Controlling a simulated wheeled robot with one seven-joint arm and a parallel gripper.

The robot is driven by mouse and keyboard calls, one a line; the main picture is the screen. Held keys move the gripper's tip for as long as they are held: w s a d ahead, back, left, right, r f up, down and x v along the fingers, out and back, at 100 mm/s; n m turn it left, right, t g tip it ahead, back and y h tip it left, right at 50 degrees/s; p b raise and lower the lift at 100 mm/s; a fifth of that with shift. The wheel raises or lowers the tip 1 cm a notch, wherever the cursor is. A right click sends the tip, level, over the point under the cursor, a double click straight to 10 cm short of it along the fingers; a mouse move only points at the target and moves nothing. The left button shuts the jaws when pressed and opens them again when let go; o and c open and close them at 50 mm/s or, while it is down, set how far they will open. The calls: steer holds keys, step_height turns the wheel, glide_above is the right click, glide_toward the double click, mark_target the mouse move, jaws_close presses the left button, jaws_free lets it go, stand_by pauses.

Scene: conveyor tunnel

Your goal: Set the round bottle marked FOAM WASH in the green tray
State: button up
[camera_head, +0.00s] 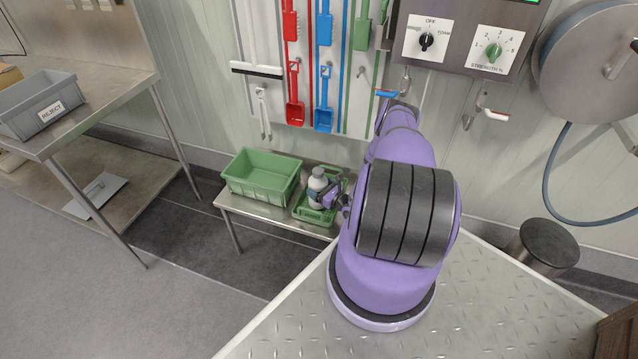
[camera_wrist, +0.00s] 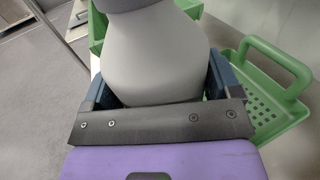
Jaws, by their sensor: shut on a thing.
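A round grey-white bottle (camera_head: 317,184) with a dark cap is upright at the green tray (camera_head: 302,213) on the low steel table. Its marking cannot be read. My gripper (camera_head: 330,194) is shut on the bottle from the right. In the wrist view the bottle (camera_wrist: 155,55) fills the middle, between the two fingers of my gripper (camera_wrist: 160,95). The tray, with a perforated floor and a raised handle, shows at the right of the wrist view (camera_wrist: 271,117). I cannot tell whether the bottle's base touches the tray floor.
A deeper green bin (camera_head: 262,178) stands left of the tray on the low table (camera_head: 262,212). A grey REJECT bin (camera_head: 40,105) sits on a steel table at the far left. A control panel (camera_head: 460,38) and hanging tools are on the wall behind.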

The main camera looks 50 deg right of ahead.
steer(key=shift+f, duration=0.8)
steer(key=shift+f, duration=0.1)
steer(key=o, duration=1.1)
